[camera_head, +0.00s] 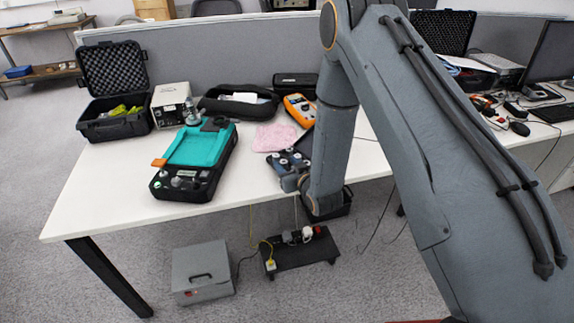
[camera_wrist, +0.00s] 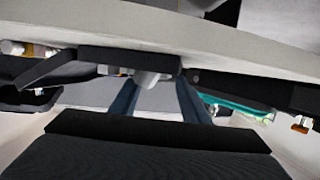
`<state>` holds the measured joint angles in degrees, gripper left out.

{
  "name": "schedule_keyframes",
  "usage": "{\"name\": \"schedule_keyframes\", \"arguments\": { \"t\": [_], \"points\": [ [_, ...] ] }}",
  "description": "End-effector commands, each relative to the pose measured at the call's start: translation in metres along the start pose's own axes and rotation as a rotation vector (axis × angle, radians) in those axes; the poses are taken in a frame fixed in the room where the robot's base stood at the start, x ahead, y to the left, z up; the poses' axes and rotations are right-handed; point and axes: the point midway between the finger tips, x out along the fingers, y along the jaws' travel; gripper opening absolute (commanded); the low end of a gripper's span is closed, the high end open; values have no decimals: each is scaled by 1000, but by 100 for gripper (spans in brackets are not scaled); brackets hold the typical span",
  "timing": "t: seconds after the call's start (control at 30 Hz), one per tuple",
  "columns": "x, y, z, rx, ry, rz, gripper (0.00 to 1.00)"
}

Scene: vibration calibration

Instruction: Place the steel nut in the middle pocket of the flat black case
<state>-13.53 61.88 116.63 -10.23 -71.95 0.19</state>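The flat black case (camera_head: 274,160) lies near the front edge of the desk in the head view, with several pale metal pieces in it. My arm covers its right part. I cannot pick out the steel nut for certain. In the wrist view a small grey metal piece (camera_wrist: 148,78) shows beneath a black edge, nearer the left finger. My gripper (camera_wrist: 157,90) shows there as two blue-grey fingers standing apart, tips partly hidden by that edge. The fingers look open, and I see nothing clamped across the gap.
A teal and black instrument case (camera_head: 196,147) stands to the left on the white desk (camera_head: 105,185). A pink cloth (camera_head: 275,137) and an orange meter (camera_head: 300,109) lie behind the flat case. An open black case (camera_head: 113,126) stands at the back left. The front left desk corner is clear.

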Motion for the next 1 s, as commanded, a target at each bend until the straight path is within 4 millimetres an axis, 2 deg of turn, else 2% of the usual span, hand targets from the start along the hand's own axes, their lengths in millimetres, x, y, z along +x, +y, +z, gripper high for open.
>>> {"name": "schedule_keyframes", "arguments": {
  "t": [0.03, 0.33, 0.47, 0.8, 1.0],
  "points": [
    [-4, 0, 12, 3, -25, 1, 41],
    [-10, 0, 7, 3, -29, 1, 41],
    [-31, 0, 7, 2, -26, 1, 41],
    [-98, 0, 1, 2, -16, 1, 41],
    [-119, 0, -1, 0, -13, 0, 41]
  ]
}}
